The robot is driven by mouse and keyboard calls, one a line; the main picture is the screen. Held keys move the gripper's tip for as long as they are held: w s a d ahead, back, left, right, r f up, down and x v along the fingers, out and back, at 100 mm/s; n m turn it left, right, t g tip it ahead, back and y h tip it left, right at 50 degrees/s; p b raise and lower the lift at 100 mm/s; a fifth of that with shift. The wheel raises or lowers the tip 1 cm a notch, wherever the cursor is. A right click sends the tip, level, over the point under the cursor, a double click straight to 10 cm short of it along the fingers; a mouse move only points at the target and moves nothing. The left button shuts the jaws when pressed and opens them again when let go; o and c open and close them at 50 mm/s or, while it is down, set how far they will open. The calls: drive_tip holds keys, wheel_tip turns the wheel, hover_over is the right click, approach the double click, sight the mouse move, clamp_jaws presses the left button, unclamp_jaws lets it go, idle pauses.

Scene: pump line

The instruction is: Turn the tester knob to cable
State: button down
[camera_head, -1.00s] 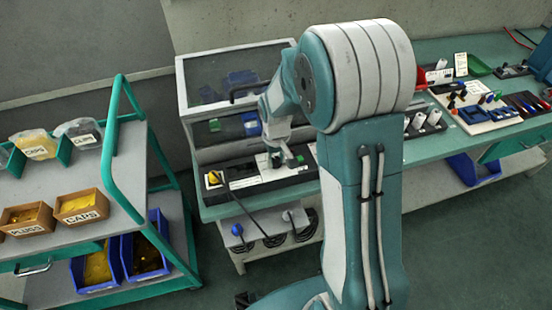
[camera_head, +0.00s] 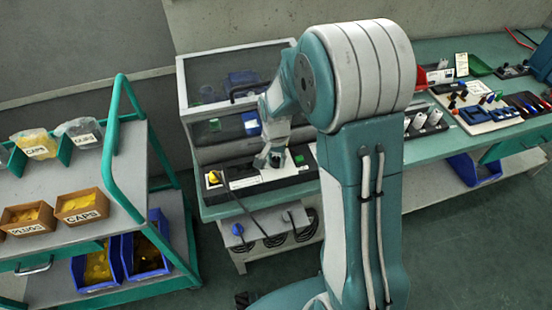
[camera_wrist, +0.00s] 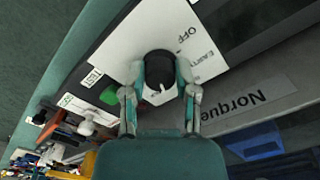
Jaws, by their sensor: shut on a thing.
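The tester (camera_head: 245,181) is a long dark unit with a white label plate, lying along the bench's front left edge. In the wrist view its white face plate (camera_wrist: 130,38) reads OFF and part of EARTH; a cable mark cannot be made out. The round black knob (camera_wrist: 159,64) sits between my gripper's (camera_wrist: 160,98) two fingers, which are closed on its sides. A white pointer mark shows on the knob's near side. In the head view my gripper (camera_head: 270,160) is down at the tester, and the knob is hidden there.
A green button (camera_wrist: 109,95) with a TEST label lies beside the knob. A yellow part (camera_head: 214,177) with a black cable is at the tester's left end. A clear-fronted cabinet (camera_head: 182,95) stands close behind. Cable pegs (camera_head: 238,229) hang below the bench front.

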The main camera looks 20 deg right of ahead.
sight(275, 159)
drive_tip(key=shift+m, duration=0.6)
drive_tip(key=shift+f, duration=0.1)
drive_tip(key=shift+c, duration=1.9)
unclamp_jaws()
drive_tip(key=shift+a, duration=0.1)
wheel_tip(275, 159, up, 12)
drive_tip(key=shift+w, duration=0.1)
